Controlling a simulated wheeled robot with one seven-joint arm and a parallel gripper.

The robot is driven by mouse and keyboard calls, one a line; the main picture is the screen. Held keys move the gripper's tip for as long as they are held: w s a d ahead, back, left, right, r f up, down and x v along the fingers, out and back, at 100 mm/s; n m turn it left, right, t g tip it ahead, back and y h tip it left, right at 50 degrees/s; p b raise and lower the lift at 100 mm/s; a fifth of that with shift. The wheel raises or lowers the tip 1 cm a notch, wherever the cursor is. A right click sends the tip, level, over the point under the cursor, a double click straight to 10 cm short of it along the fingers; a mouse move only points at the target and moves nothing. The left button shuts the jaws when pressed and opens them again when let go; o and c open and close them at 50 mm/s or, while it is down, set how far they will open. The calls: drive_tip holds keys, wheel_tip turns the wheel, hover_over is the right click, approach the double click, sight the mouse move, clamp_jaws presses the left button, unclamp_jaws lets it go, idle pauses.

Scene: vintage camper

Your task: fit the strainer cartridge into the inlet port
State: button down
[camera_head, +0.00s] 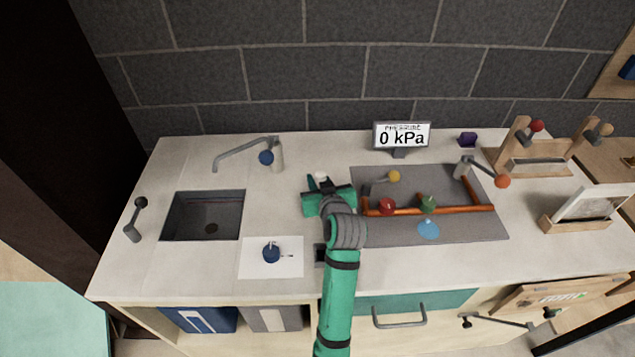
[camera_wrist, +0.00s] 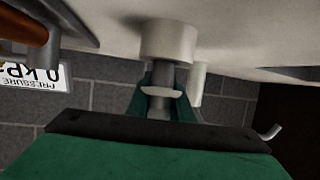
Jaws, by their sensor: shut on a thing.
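My gripper (camera_head: 328,198) is over the counter just left of the grey mat. It is shut, and in the wrist view its green finger (camera_wrist: 143,102) is beside a grey stem with a pale collar (camera_wrist: 162,92), which appears to be the strainer cartridge. The stem meets a wide off-white cylinder (camera_wrist: 168,40) at the counter surface, likely the inlet port. I cannot tell how deep the stem sits in it. A small white top (camera_head: 320,176) shows behind my gripper in the head view; my gripper and arm hide the rest there.
The grey mat (camera_head: 468,229) at the right carries orange pipes (camera_head: 448,208) and colored knobs. The display (camera_head: 401,135) behind reads 0 kPa. A sink (camera_head: 203,214) and faucet (camera_head: 240,150) are at the left. A white sheet (camera_head: 252,267) holds a blue-knobbed part (camera_head: 271,253).

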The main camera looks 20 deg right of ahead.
drive_tip(key=c, duration=1.7)
unclamp_jaws()
drive_tip(key=shift+f, duration=0.95)
drive_tip(key=shift+o, duration=0.7)
drive_tip(key=shift+r, duration=0.3)
drive_tip(key=d+v, duration=0.1)
drive_tip(key=v, duration=1.1)
drive_tip(key=shift+a+r, duration=0.35)
drive_tip(key=shift+a, duration=0.1)
